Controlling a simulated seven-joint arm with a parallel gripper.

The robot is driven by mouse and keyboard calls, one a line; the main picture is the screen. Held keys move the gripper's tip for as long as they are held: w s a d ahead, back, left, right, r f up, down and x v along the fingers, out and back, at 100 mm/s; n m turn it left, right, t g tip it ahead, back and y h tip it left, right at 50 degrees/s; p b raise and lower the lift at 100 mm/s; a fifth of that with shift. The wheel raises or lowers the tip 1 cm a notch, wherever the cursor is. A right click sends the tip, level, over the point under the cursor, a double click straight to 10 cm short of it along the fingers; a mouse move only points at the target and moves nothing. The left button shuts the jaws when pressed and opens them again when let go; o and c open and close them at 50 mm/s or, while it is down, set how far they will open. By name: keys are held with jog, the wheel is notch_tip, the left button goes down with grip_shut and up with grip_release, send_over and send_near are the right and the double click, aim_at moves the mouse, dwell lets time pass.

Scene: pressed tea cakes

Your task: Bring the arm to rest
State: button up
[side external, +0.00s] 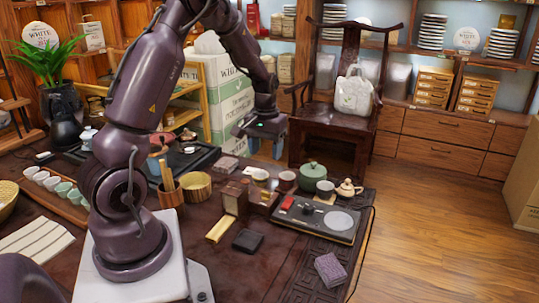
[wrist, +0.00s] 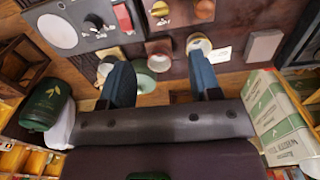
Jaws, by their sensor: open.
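My gripper (side external: 264,147) hangs in the air above the back part of the dark table, near the chair, in the side view. Its blue fingers are spread apart, and nothing is between them. In the wrist view my gripper (wrist: 161,72) also shows open and empty, with both fingers extending toward the cups on the table. My arm is raised and bent, with its base on a white block on the table. No pressed tea cake can be told for certain in either view.
A dark wooden chair (side external: 338,150) and white-green cartons (side external: 228,95) stand behind.

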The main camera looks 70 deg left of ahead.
jog(key=s+d+r+m+t, duration=0.2)
jog(key=s+d+r+m, duration=0.2)
jog(key=d+r, duration=0.5)
jog(key=s+d+r+m+t, duration=0.3)
jog(key=s+d+r, duration=0.5)
jog(key=d, duration=0.7)
jog(key=shift+d+r+m+t, duration=0.3)
jog(key=shift+r+m, duration=0.25)
jog(key=shift+m, duration=0.35)
